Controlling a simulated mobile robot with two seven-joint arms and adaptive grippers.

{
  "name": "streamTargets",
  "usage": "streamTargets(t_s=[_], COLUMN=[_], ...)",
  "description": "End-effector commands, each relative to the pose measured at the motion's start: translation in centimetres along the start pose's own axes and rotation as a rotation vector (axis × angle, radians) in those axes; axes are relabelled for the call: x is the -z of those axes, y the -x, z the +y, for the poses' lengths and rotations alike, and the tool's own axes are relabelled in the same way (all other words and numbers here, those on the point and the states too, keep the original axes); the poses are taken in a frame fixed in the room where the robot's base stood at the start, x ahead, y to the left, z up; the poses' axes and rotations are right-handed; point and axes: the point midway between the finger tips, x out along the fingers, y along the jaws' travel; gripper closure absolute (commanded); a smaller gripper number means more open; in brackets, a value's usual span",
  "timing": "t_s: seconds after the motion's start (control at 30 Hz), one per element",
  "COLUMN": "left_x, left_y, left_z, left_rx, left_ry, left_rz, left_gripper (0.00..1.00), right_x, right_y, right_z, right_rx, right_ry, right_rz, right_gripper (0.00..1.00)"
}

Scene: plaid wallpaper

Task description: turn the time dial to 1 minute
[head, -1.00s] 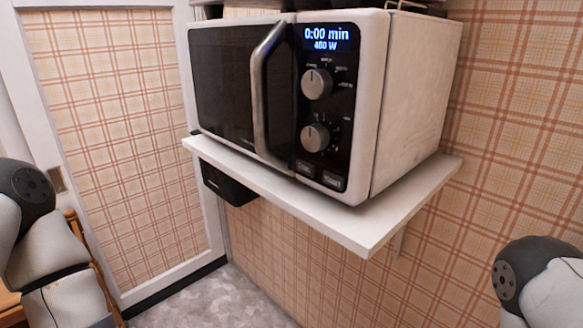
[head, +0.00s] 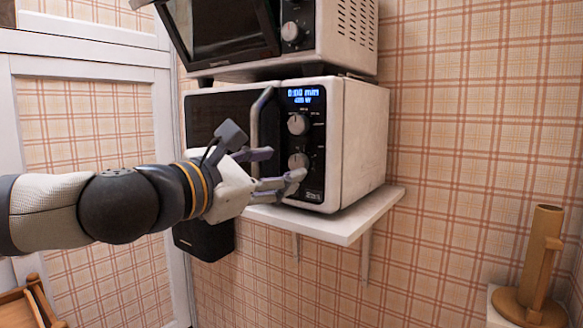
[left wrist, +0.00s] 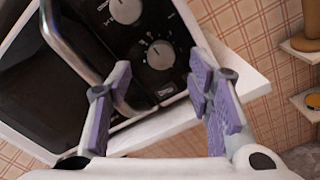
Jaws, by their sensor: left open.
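The white microwave (head: 360,140) has a black control panel with two round grey dials, one above the other. Its display (head: 307,96) reads 0:00 min, with a smaller power line below. The upper dial (head: 298,124) is uncovered; the lower dial (head: 298,161) sits just behind my fingertips. I cannot read which dial is labelled for time. My left gripper (head: 280,168) is open and empty in front of the lower panel. In the left wrist view, the lower dial (left wrist: 160,55) lies between and beyond the two open fingers, apparently untouched. My right gripper is not in view.
The microwave stands on a white wall shelf (head: 340,228). Its metal door handle (head: 259,115) is close beside my left fingers. Another oven (head: 345,35) sits on top. A black box (head: 205,238) is below the shelf. A wooden holder (head: 540,265) stands at the right.

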Motion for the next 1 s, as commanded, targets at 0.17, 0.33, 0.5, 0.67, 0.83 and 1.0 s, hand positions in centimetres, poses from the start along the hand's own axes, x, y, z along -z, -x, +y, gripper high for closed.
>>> streamTargets(t_s=[0.17,0.33,0.5,0.67,0.83,1.0], left_x=[-0.1,0.0,0.0,0.0,0.0,0.0], left_y=[-3.4,-4.7,-4.7,-4.7,-4.7,-4.7], left_z=[0.0,0.0,-0.1,-0.1,-0.1,-0.1], left_rx=[0.001,0.001,0.001,0.002,0.002,0.002], left_ry=[-0.001,-0.001,-0.001,-0.002,-0.002,-0.013], left_rz=[0.0,0.001,0.001,0.001,0.001,0.001], left_gripper=[0.53,0.53,0.53,0.78,1.0,1.0], right_x=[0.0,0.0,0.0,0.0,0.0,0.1], right_y=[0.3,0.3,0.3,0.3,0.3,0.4], right_z=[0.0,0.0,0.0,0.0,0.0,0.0], right_rx=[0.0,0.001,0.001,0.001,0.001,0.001], right_ry=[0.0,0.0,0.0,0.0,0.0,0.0], right_rz=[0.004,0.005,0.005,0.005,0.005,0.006], right_gripper=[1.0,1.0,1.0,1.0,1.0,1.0])
